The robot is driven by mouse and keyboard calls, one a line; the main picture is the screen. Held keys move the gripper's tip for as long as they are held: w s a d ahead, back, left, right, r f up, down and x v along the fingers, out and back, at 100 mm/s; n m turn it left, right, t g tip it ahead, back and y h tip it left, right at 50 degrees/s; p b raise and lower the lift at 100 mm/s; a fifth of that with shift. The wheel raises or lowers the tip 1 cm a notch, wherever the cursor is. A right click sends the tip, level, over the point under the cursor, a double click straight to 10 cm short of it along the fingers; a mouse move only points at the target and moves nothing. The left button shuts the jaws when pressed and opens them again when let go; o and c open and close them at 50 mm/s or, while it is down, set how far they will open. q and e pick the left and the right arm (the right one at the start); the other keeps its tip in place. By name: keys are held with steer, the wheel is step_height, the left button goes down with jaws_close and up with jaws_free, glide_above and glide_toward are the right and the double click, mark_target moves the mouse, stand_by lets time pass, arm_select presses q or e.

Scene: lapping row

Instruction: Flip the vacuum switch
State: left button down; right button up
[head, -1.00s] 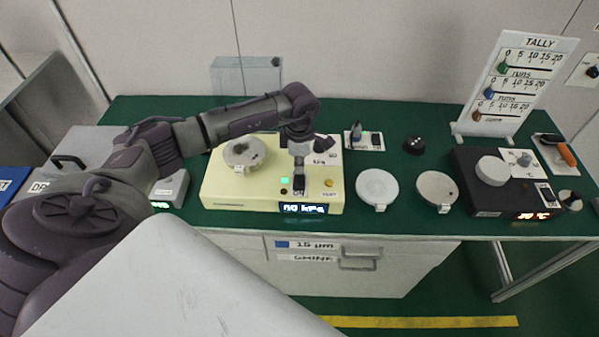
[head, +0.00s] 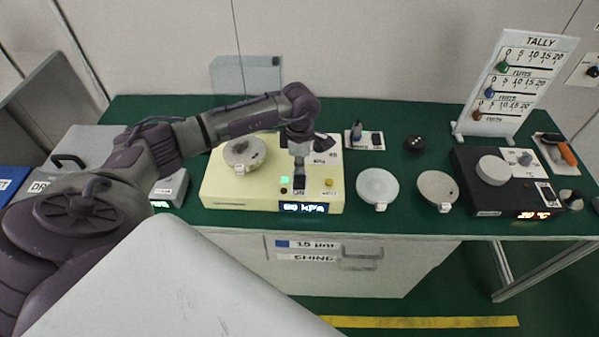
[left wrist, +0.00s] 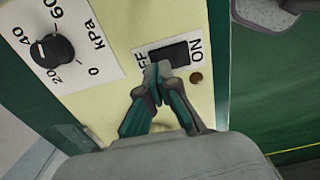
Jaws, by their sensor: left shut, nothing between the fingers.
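The vacuum switch (head: 299,193) is a black rocker on the front of a cream unit (head: 225,192). In the left wrist view the switch (left wrist: 177,52) lies between the printed words OFF and ON. My left gripper (head: 299,178) points down over it, shut and empty. In the left wrist view its closed fingertips (left wrist: 158,70) are at the switch's edge nearer OFF and cover part of that label. I cannot tell whether they touch it. A green light (head: 284,180) shows beside the switch, and the blue display (head: 303,208) reads in kPa. My right gripper is not in view.
A kPa dial knob (left wrist: 52,50) sits beside the switch. A round metal disc (head: 243,153) lies on the cream unit. Two pale discs (head: 377,187) (head: 437,187) lie to its right, then a black hotplate-like unit (head: 470,185). A tally board (head: 520,80) stands at the back right.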

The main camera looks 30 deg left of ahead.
mark_target(300, 176)
arm_select(q)
steer(key=shift+f+b, duration=1.05)
steer(key=shift+f, duration=0.15)
stand_by(0.8)
steer(key=shift+r, duration=0.15)
steer(key=shift+r+p, duration=2.15)
steer(key=shift+r, duration=1.25)
